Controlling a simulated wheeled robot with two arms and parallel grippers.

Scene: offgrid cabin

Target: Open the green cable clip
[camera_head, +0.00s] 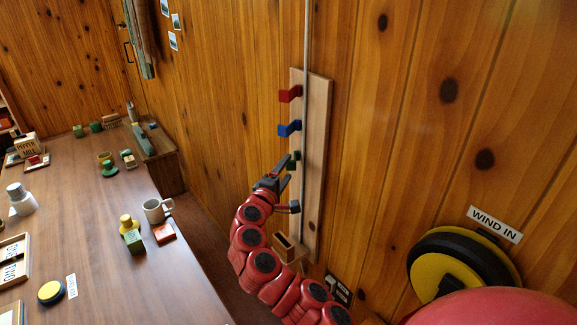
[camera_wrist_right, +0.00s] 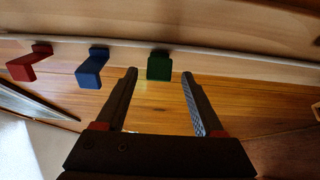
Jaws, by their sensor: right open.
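The green cable clip (camera_head: 294,160) is mounted on a wooden board (camera_head: 319,150) on the wall, third down, beside a pale cable (camera_head: 305,50). My right gripper (camera_head: 286,170) is open at the green clip and partly hides it. In the right wrist view the green clip (camera_wrist_right: 159,66) shows just beyond and between the two open fingertips (camera_wrist_right: 159,76). The jaws hold nothing. I cannot tell if a finger touches the clip. My left gripper is not in view.
A red clip (camera_head: 290,93) and a blue clip (camera_head: 289,129) sit above the green one. A dark clip (camera_head: 292,207) is below, close to my right arm. A small wooden box (camera_head: 284,247) is near the board's foot. A cluttered table (camera_head: 80,200) stands left.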

